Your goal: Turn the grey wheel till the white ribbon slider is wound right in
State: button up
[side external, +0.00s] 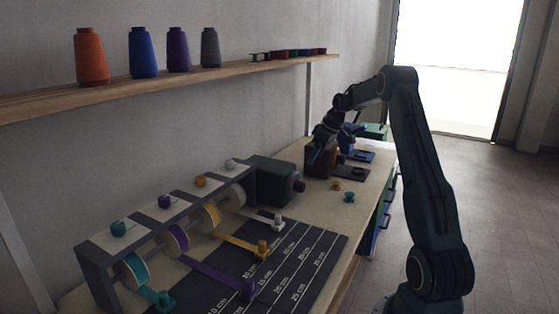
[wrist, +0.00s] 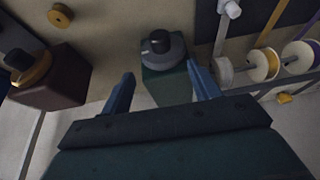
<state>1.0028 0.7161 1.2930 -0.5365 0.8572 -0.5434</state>
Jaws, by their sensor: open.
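The grey wheel (wrist: 163,52) with a black knob is on the face of a dark green box (wrist: 165,84); in the side view it shows as a dark knob (side external: 299,185) on the green box (side external: 268,178). The white ribbon slider (side external: 277,221) stands on the dark measuring mat, a short way out from the white spool (side external: 236,198); in the wrist view it is at the top edge (wrist: 230,8). My gripper (wrist: 162,88) is open and empty, the green box showing beyond and between its fingers. In the side view my gripper (side external: 318,152) is by a brown box, apart from the wheel.
The brown box (wrist: 45,85) is left of my fingers in the wrist view. Orange (side external: 262,248), purple (side external: 247,288) and teal (side external: 163,299) sliders stand on the mat (side external: 315,262). Small spools (side external: 349,196) lie on the bench. A shelf (side external: 150,88) with thread cones runs above.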

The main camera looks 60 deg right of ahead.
aim_at(302, 183)
jog(key=x, duration=1.4)
jog(key=shift+s, duration=0.1)
jog(key=shift+c, duration=0.2)
jog(key=c, duration=0.9)
